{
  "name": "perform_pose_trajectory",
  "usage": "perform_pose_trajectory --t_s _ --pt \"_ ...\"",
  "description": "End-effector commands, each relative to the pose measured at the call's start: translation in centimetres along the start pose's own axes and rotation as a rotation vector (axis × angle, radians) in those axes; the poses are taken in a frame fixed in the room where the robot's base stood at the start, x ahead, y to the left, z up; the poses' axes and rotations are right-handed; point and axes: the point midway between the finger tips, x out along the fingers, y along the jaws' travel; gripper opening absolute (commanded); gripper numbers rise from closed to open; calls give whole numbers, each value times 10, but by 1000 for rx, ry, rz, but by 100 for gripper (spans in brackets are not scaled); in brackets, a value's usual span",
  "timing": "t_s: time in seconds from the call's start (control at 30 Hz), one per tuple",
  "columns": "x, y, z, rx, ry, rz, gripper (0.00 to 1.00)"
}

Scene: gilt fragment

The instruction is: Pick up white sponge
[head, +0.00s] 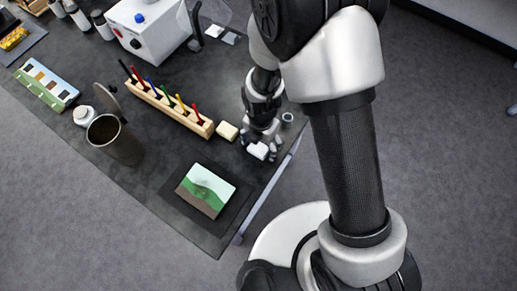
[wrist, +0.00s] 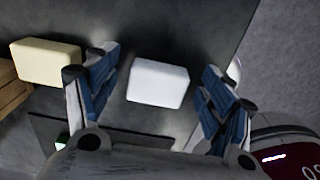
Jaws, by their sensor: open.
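The white sponge (wrist: 158,82) is a small white block on the dark table. In the wrist view it lies between the two blue-padded fingers of my gripper (wrist: 160,95), with a gap on each side. In the head view the white sponge (head: 258,151) is right at the tips of my gripper (head: 262,142), near the table's right edge. My gripper is open and holds nothing. Whether the fingertips reach down to the table is hard to tell.
A cream sponge (head: 227,131) lies just left of my gripper, at the end of a wooden rack (head: 172,108) of coloured tools. A green and white picture (head: 206,188) lies on a dark mat in front. A small grey cup (head: 287,119) stands right of my gripper.

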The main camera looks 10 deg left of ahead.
Motion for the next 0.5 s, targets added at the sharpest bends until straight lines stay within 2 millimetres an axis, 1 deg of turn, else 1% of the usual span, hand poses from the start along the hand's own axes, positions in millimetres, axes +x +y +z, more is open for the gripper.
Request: perform_pose_trajectory --t_s 0.17,0.5 --pt "0 0 0 0 -1 1 75" --pt "-1 1 0 0 -1 1 53"
